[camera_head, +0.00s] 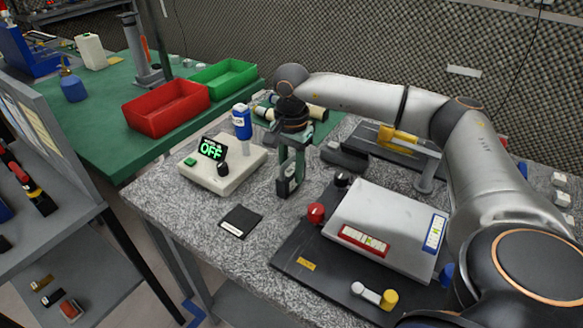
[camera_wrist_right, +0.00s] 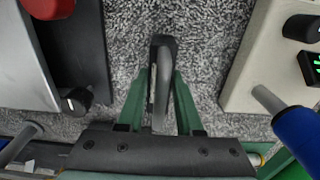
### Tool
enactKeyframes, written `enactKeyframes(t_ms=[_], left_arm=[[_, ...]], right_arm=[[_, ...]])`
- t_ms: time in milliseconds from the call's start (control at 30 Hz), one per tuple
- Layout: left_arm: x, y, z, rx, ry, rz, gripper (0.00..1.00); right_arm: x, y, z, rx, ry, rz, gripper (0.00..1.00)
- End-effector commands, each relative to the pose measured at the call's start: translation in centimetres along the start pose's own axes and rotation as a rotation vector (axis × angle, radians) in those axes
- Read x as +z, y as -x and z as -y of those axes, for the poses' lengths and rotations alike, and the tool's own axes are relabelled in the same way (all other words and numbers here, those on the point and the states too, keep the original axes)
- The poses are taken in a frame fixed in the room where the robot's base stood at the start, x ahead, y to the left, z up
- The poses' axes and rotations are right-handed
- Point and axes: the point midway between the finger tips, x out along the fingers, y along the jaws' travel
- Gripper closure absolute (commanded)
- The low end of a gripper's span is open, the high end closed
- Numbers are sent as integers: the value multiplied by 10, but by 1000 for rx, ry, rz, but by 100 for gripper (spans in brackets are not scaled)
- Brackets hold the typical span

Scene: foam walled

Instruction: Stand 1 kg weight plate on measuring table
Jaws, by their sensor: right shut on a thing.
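My right gripper (camera_head: 290,172) points down over the speckled granite top, between the OFF-display device and the measuring table. In the right wrist view my right gripper (camera_wrist_right: 162,85) is shut, its green fingers on either side of a grey, rounded plate (camera_wrist_right: 163,65) seen edge-on, which I take for the 1 kg weight plate. A dark block or holder shows at the plate's far end; I cannot tell whether they touch. In the head view the plate (camera_head: 286,188) is partly hidden by the fingers. The measuring table (camera_head: 385,215), a light grey slab with red and blue levels, stands right of the gripper.
A beige device (camera_head: 218,174) with an OFF display stands left of the gripper, a blue-topped part (camera_head: 242,122) behind it. A small black pad (camera_head: 240,220) lies in front. Red (camera_head: 316,212) and yellow (camera_head: 389,298) knobs border the measuring table. Red (camera_head: 166,107) and green (camera_head: 223,78) bins stand behind.

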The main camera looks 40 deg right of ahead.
Motion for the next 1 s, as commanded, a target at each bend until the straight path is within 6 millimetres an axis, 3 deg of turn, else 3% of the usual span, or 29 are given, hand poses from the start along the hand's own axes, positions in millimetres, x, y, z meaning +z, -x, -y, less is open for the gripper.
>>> enactKeyframes(t_ms=[33, 267, 633, 1000], left_arm=[[0, 0, 0, 0, 0, 0, 100], [-1, 0, 0, 1, 0, 0, 100], [-4, 0, -1, 1, 0, -4, 100], [-5, 2, 0, -1, 0, -6, 100]], right_arm=[[0, -1, 0, 0, 0, 0, 62], [0, 0, 0, 0, 0, 0, 36], [0, 8, 1, -2, 0, 0, 35], [0, 83, 1, -5, 0, 0, 35]])
